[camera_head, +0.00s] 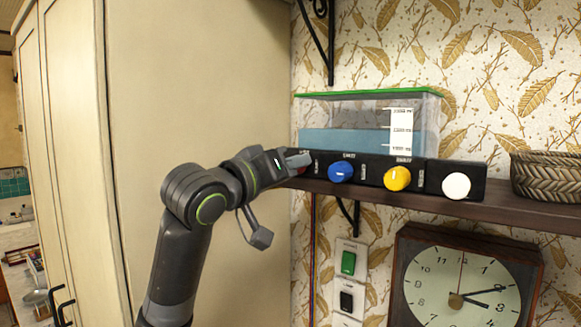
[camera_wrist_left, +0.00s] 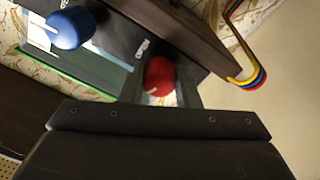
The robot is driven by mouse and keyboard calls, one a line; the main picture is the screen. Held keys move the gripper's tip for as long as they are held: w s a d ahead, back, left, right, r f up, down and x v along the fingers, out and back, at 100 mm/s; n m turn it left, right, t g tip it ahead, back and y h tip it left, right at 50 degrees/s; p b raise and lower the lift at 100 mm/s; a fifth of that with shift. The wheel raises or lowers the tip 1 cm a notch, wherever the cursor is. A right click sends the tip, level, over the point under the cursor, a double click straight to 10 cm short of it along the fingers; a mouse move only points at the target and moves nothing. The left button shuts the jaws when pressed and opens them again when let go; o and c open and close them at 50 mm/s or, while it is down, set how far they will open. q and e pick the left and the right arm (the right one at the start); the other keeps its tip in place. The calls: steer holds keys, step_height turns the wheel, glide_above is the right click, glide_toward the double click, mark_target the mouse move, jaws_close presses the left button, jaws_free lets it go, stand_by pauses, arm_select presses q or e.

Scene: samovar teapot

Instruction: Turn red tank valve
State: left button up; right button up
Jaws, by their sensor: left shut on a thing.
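The red valve (camera_wrist_left: 159,76) is a round knob on the front of a black panel. In the left wrist view it sits between the fingers of my left gripper (camera_wrist_left: 168,88). In the head view my left gripper (camera_head: 297,161) reaches the panel's left end and is shut on the red valve, which it mostly hides; only a bit of red shows. The water tank (camera_head: 345,112) has a green lid and blue water and stands above the panel (camera_head: 320,163). My right gripper is not in view.
A blue knob (camera_head: 341,172), a yellow knob (camera_head: 397,179) and a white knob (camera_head: 456,186) sit to the right on the panel. A wicker basket (camera_head: 545,177) stands on the shelf (camera_head: 510,199). A clock (camera_head: 465,280) and switches (camera_head: 348,263) are below. A tall cabinet (camera_head: 200,80) is at left.

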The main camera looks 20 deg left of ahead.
arm_select(q)
steer(key=shift+n, duration=1.7)
steer(key=o, duration=1)
steer(key=shift+c, duration=0.2)
steer(key=b+v, duration=0.8)
steer(key=v, duration=0.9)
steer(key=shift+s, duration=0.3)
